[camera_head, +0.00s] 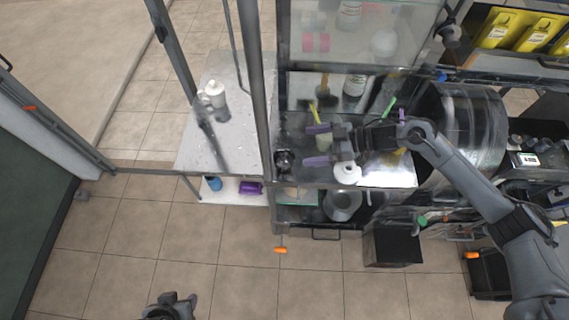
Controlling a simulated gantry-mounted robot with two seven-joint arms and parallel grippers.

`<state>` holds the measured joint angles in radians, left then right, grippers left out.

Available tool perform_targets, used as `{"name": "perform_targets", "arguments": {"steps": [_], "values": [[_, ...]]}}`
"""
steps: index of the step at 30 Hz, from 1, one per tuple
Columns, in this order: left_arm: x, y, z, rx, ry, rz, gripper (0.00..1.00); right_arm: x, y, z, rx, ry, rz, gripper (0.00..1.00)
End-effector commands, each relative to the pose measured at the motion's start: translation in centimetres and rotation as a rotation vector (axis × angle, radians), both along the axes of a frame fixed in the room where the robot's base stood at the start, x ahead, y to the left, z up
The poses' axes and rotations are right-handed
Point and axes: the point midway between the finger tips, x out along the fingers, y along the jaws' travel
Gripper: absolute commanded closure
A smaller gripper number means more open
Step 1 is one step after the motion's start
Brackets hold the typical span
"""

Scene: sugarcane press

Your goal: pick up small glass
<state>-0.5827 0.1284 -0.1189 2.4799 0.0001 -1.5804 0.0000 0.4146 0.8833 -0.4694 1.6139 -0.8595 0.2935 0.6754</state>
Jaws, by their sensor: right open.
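A small pale, greenish glass (323,142) stands on the metal counter in the head view. My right gripper (309,146) reaches in from the right, open, with one purple finger on the far side of the glass and one on the near side. The glass shows between these fingers; I cannot tell whether either finger touches it. My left gripper (188,302) is at the bottom edge, low over the tiled floor, far from the glass. Only part of it shows, and its jaw opening cannot be made out.
A white round container (347,173) stands close to the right gripper's near side. A dark round fitting (285,160) is left of the fingers. A metal post (258,110) rises left of the counter.

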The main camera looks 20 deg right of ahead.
Motion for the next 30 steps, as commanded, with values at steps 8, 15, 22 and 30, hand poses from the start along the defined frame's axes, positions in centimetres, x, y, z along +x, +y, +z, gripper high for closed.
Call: {"name": "perform_targets", "arguments": {"steps": [8, 15, 22, 30], "values": [[0.1, -0.1, 0.2, -0.004, -0.003, 0.002, 0.57, -0.1, 0.0, -5.3, 0.002, 0.006, -0.001, 0.0], [0.1, -0.4, 0.5, -0.015, -0.004, 0.008, 0.57, 0.9, 1.9, -6.1, 0.001, 0.002, -0.001, 0.0], [0.1, -0.4, 0.6, -0.015, -0.004, 0.008, 0.57, 1.4, 3.0, -6.5, 0.003, 0.001, 0.0, 0.0], [0.1, -0.2, 0.8, -0.008, -0.004, 0.004, 0.57, 2.7, 5.6, -7.8, 0.002, 0.004, -0.001, 0.0]]}}
